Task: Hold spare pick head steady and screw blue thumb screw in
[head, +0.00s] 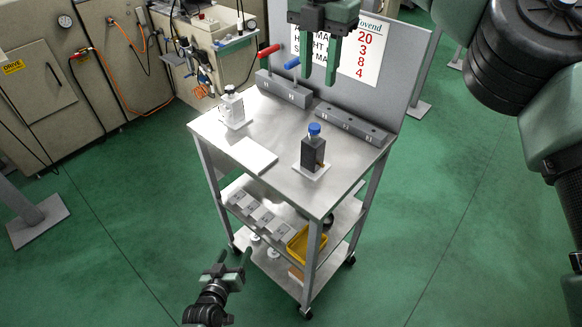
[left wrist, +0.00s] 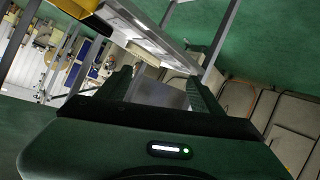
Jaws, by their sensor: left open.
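A dark pick head block (head: 313,153) stands upright on a white plate on the metal cart's top (head: 275,140). A blue thumb screw (head: 314,129) sits on top of it; how deep it is seated I cannot tell. A similar white block (head: 231,108) stands at the left on its own plate. Which one is the spare is not clear. My left gripper (head: 234,258) is open and empty, low in front of the cart; its fingers (left wrist: 163,88) also show in the left wrist view. My right gripper (head: 319,72) is open, pointing down above the cart's back edge, apart from both blocks.
An empty white plate (head: 254,156) lies between the blocks. Grey racks stand along the back, one with red (head: 269,50) and blue handled tools. A board with a sign (head: 350,45) rises behind. Lower shelves hold grey parts and a yellow bin (head: 303,244).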

